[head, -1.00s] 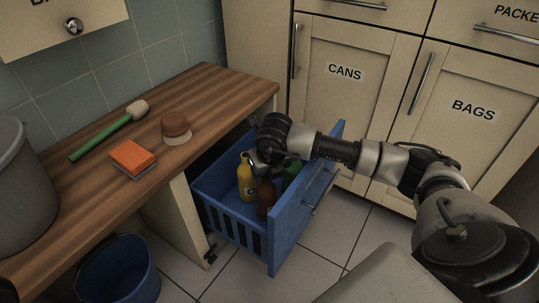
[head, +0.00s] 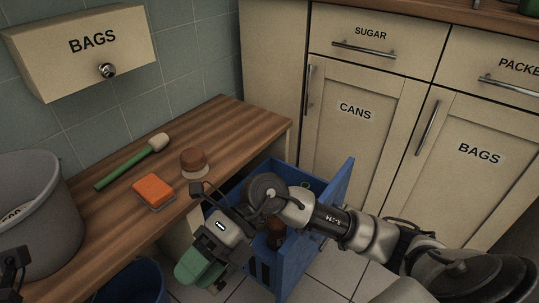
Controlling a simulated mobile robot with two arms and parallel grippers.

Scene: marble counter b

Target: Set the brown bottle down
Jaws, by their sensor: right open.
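The brown bottle (head: 275,231) stands in the pulled-out blue drawer (head: 333,199), partly hidden by my right arm. My right gripper (head: 196,272) is open, beside the drawer on its left, pointing down and left and apart from the bottle. Its fingertip end looks greenish, and the gap between the fingers is hard to make out. The yellow and green bottles are hidden behind my arm. A dark part at the lower left edge seems to belong to my left arm; its fingers do not show.
The wooden counter (head: 110,228) holds a brush with a green handle (head: 125,167), an orange sponge (head: 153,190), a round brown-topped brush (head: 194,162) and a grey bin (head: 40,225). A blue bucket (head: 128,282) stands on the floor below. Cupboards stand behind the drawer.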

